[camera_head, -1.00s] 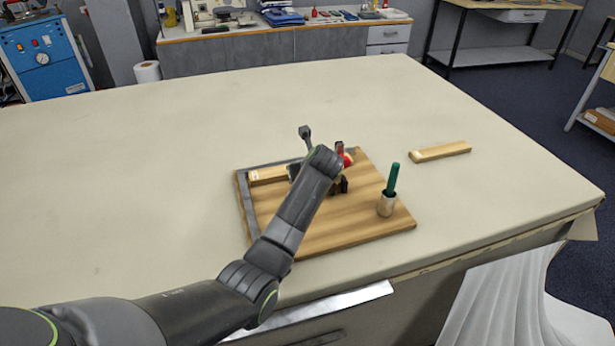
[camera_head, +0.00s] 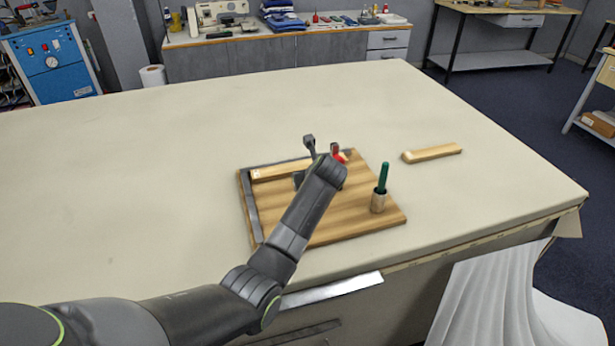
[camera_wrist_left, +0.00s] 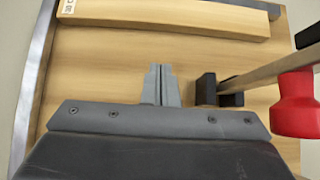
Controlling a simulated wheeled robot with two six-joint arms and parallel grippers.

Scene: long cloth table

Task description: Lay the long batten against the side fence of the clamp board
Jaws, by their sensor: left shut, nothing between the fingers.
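The clamp board (camera_head: 350,215) lies on the table with a grey side fence (camera_head: 250,208) on its left edge and another fence along its back edge. A long pale batten (camera_head: 285,170) lies on the board along the back fence. In the left wrist view this batten (camera_wrist_left: 165,20) crosses the top, its marked left end just right of the side fence (camera_wrist_left: 33,85). A shorter batten (camera_head: 432,153) lies on the table right of the board. My left gripper (camera_wrist_left: 158,68) is shut and empty over the board, apart from the batten. My arm hides it in the head view.
A clamp with a red handle (camera_wrist_left: 295,105) and dark jaws (camera_wrist_left: 206,90) is close right of my left gripper. The table left of the board is clear.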

